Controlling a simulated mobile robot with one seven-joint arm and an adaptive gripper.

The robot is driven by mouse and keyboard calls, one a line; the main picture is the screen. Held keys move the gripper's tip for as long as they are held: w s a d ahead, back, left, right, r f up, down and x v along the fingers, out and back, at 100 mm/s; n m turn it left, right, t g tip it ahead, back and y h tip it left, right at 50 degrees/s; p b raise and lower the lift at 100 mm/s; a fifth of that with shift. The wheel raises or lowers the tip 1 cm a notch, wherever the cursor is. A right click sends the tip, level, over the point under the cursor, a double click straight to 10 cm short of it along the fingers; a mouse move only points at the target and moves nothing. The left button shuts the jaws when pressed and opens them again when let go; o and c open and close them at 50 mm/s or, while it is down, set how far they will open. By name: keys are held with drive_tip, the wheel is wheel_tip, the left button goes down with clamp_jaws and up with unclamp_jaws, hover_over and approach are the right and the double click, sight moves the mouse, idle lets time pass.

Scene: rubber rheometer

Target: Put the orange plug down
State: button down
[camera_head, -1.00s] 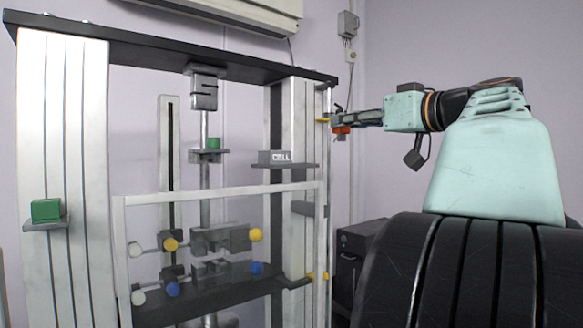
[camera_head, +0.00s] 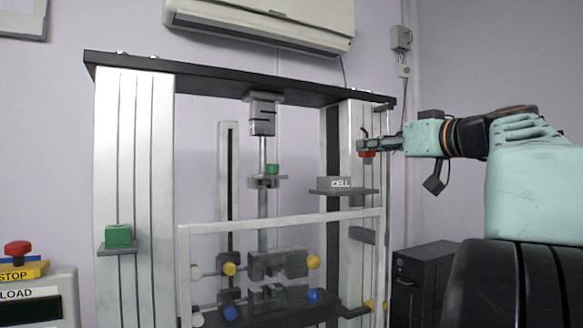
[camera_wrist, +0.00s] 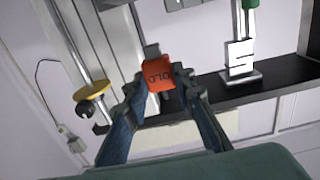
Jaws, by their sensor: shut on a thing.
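The orange plug (camera_wrist: 160,79) is a small block with dark lettering, held between the fingertips of my gripper (camera_wrist: 158,88) in the wrist view. In the head view the plug (camera_head: 367,154) shows as a small orange-red patch under the tip of my gripper (camera_head: 366,144). My gripper is shut on it, raised beside the right column of the test frame near its top. The plug appears clear of any surface, though the wrist view does not settle what lies directly behind it.
The test frame has a left column (camera_head: 133,190) with a green block (camera_head: 118,236) on a small shelf. A shelf (camera_head: 345,192) bears a block marked CELL (camera_head: 340,183). A red stop button (camera_head: 18,248) is at far left. A dark cabinet (camera_head: 424,275) stands right of the frame.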

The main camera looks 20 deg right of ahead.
drive_tip(key=shift+w+d+f, duration=0.2)
drive_tip(key=shift+w+f, duration=0.15)
drive_tip(key=shift+f, duration=0.15)
drive_tip(key=shift+w+d+f, duration=0.15)
drive_tip(key=shift+w+f, duration=0.2)
drive_tip(key=shift+f, duration=0.1)
drive_tip(key=shift+w+f, duration=0.15)
drive_tip(key=shift+f, duration=1.6)
drive_tip(key=shift+f, duration=0.1)
drive_tip(key=c, duration=1.9)
unclamp_jaws()
drive_tip(key=s+d+b, duration=0.1)
drive_tip(key=s+b, duration=0.2)
drive_tip(key=s, duration=0.9)
drive_tip(key=shift+b, duration=0.35)
